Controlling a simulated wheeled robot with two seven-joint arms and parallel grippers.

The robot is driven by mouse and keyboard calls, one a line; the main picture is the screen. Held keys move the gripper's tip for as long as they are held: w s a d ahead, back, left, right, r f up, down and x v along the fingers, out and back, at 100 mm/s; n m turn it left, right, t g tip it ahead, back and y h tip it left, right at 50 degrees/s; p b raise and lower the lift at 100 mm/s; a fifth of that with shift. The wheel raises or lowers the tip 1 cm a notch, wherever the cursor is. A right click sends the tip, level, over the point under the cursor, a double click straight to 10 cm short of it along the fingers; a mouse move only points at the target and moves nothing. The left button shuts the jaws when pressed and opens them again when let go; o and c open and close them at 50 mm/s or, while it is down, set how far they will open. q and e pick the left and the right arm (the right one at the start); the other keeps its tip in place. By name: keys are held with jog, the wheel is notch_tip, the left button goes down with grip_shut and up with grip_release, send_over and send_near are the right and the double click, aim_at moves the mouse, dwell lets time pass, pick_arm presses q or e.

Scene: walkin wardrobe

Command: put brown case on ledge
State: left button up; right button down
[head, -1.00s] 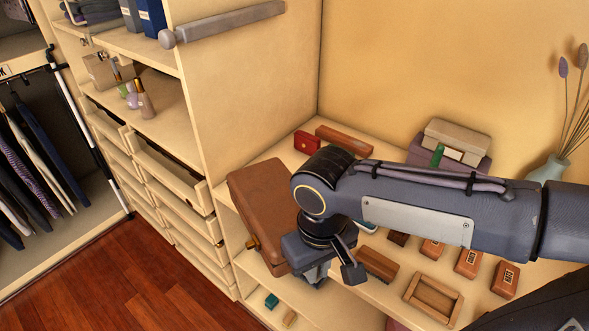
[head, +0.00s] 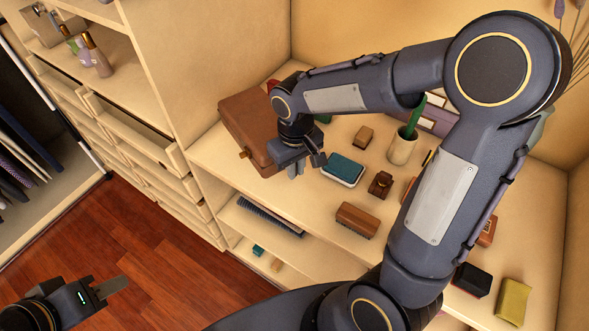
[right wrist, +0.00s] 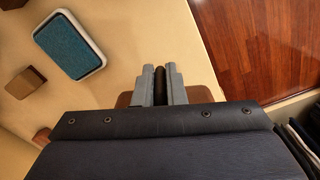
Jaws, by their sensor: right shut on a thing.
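The brown case (head: 245,122) is at the left end of the pale wooden ledge (head: 325,208), close to the side panel. I cannot tell whether it rests on the ledge or hangs just above it. My right gripper (head: 293,166) is at the case's near right side. In the right wrist view its fingers (right wrist: 159,85) are shut on a dark brown part, seemingly the handle, with brown case edges (right wrist: 124,99) on either side. The rest of the case is hidden there. My left gripper (head: 112,290) is low at the left over the floor, away from the case; its jaw gap is unclear.
Drawers (head: 135,140) line the left. A lower shelf (head: 243,222) holds small things.

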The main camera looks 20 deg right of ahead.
jog(key=shift+w+d+f, duration=0.2)
jog(key=shift+w+f, duration=0.25)
jog(key=shift+f, duration=0.1)
jog(key=shift+w+d+f, duration=0.15)
jog(key=shift+w+f, duration=0.3)
jog(key=shift+f, duration=0.05)
jog(key=shift+w+f, duration=0.1)
jog(key=shift+f, duration=1.65)
jog(key=shift+f, duration=0.15)
jog(key=c, duration=1.5)
grip_release()
